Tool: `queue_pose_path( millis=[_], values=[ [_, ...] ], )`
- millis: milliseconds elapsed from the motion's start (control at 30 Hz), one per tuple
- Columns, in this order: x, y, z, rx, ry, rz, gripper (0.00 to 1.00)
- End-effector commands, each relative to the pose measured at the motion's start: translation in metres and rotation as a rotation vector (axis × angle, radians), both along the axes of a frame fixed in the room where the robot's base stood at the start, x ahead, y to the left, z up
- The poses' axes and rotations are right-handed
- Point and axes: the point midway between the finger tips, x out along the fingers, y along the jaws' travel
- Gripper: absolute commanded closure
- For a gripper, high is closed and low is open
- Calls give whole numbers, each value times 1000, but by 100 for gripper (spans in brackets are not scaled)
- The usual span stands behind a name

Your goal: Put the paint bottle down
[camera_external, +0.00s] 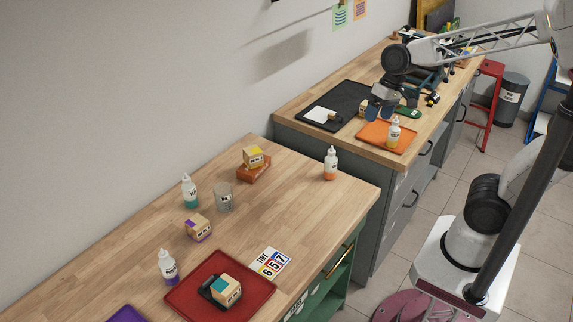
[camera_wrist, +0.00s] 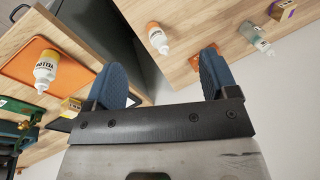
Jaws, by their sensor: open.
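A white paint bottle with a yellow label (camera_external: 394,133) stands upright on an orange tray (camera_external: 372,138) on the far counter. In the wrist view the yellow-labelled bottle (camera_wrist: 46,68) and the orange tray (camera_wrist: 20,62) are at the left, outside my fingers. My gripper (camera_external: 381,108) is open, its blue fingers apart with nothing between them. It is just left of and behind the bottle in the external view. In the wrist view my gripper (camera_wrist: 162,82) has the gap between the two counters ahead of it.
A black mat (camera_external: 335,104) and a small block (camera_external: 364,108) lie beside the orange tray. The near counter holds an orange-labelled bottle (camera_external: 330,164), a teal bottle (camera_external: 190,191), a purple bottle (camera_external: 167,268), a glass (camera_external: 224,198), blocks and a red tray (camera_external: 190,297).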

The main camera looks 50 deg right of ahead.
Motion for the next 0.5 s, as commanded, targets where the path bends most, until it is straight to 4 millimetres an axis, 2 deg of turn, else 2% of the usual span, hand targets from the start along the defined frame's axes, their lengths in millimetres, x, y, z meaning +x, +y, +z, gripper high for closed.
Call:
queue_pose_path(
  millis=[100,500],
  values=[
    [26,27,0,66,43,-39,20],
    [105,123,-7,276,207,-189,20]
  ],
)
